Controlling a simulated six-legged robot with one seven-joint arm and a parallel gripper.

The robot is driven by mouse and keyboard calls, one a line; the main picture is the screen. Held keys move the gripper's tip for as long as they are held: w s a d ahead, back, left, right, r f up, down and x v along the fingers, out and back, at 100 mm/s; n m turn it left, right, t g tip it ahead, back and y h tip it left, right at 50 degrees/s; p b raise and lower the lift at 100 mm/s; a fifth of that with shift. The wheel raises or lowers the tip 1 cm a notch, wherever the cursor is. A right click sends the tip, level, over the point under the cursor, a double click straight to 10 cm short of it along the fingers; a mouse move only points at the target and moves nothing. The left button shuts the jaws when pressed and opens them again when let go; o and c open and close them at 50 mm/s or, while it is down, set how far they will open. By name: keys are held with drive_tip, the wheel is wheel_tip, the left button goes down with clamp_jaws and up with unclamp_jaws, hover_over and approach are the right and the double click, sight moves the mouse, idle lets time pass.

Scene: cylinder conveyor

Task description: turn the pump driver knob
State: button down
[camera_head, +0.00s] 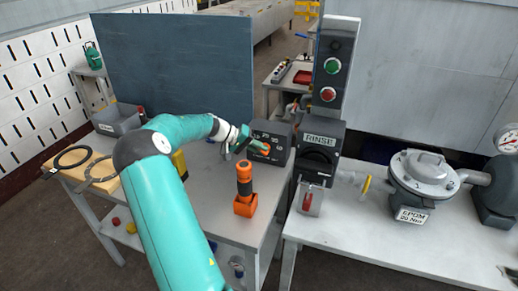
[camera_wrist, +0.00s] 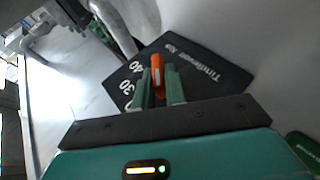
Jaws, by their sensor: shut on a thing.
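The knob is orange and sits on the front of a dark box (camera_head: 280,132) with a white number scale, the pump driver. In the head view the orange knob (camera_head: 266,149) shows at my gripper's tip. In the wrist view the knob (camera_wrist: 157,75) stands between the two green fingers, and the dark dial face (camera_wrist: 195,65) with white numbers and lettering lies behind it. My gripper (camera_wrist: 159,88) is shut on the knob; it also shows in the head view (camera_head: 257,145). The knob's lower part is partly hidden by the fingers.
An orange holder with a black-gripped tool (camera_head: 244,190) stands on the grey table in front of the box. A black RINSE unit (camera_head: 320,150) stands close on the right, under a panel with green and red buttons (camera_head: 336,65). A blue-grey panel (camera_head: 175,65) rises behind my arm.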

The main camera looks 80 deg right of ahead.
drive_tip(key=shift+r+t, duration=0.1)
drive_tip(key=shift+t, duration=0.2)
drive_tip(key=t, duration=0.2)
drive_tip(key=m+t, duration=0.1)
drive_tip(key=t, duration=0.1)
drive_tip(key=shift+s+r, duration=0.25)
drive_tip(key=shift+s, duration=0.15)
drive_tip(key=t, duration=0.3)
drive_tip(key=shift+s+r+m, duration=0.1)
drive_tip(key=shift+s+m, duration=0.2)
drive_tip(key=shift+m, duration=0.1)
drive_tip(key=shift+s+a+t, duration=0.1)
drive_tip(key=shift+t, duration=1.1)
drive_tip(key=c, duration=1.4)
unclamp_jaws()
drive_tip(key=shift+c, duration=0.2)
